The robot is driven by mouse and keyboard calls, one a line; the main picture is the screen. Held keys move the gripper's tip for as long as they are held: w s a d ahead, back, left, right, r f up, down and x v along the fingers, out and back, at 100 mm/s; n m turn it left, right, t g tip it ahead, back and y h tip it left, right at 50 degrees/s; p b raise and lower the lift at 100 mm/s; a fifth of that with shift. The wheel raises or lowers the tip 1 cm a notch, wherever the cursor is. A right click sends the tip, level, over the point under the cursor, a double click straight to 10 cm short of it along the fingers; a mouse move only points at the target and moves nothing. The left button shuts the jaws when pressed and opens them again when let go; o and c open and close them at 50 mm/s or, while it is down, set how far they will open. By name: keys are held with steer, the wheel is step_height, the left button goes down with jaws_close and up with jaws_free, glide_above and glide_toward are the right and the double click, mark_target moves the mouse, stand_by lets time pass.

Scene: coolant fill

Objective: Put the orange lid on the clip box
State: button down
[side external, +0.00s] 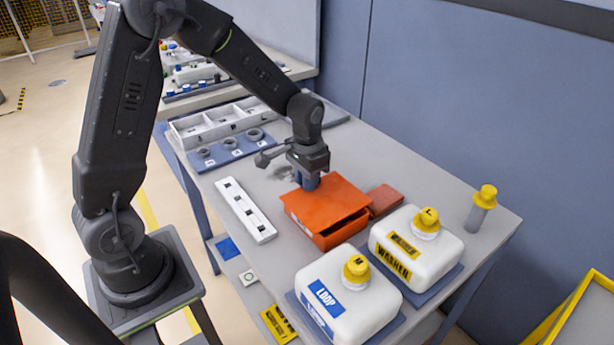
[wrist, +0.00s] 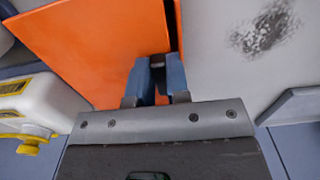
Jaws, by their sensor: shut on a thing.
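The orange lid (side external: 318,202) lies over the orange clip box (side external: 344,236) in the side view. A dark gap shows between lid and box along the near right side, so the lid looks tilted or not flush there. My gripper (side external: 307,182) points down at the lid's far edge and is shut on it. In the wrist view the lid (wrist: 95,42) fills the upper left, and my blue fingers (wrist: 160,80) are at its edge. The box's inside is hidden, and the exact contact at the fingertips is partly hidden.
White LOOP (side external: 335,305) and WASHER (side external: 405,255) jugs with yellow caps stand close on the near right. A flat red-brown block (side external: 385,200) lies beside the box. A white slotted strip (side external: 245,210) and a divided tray (side external: 220,122) are to the left. A yellow-capped bottle (side external: 482,208) stands far right.

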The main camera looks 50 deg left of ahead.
steer(key=c, duration=1.1)
jaws_free()
steer(key=shift+f, duration=0.1)
step_height(320, 180, up, 13)
steer(key=s+d+r+t, duration=0.2)
steer(key=s+d, duration=0.1)
steer(key=s, duration=0.6)
steer(key=s+d+r+t, duration=0.3)
steer(key=s, duration=0.6)
steer(key=shift+s+d+r+t, duration=0.15)
steer(key=shift+s+d+t, duration=0.05)
steer(key=shift+s+t, duration=0.1)
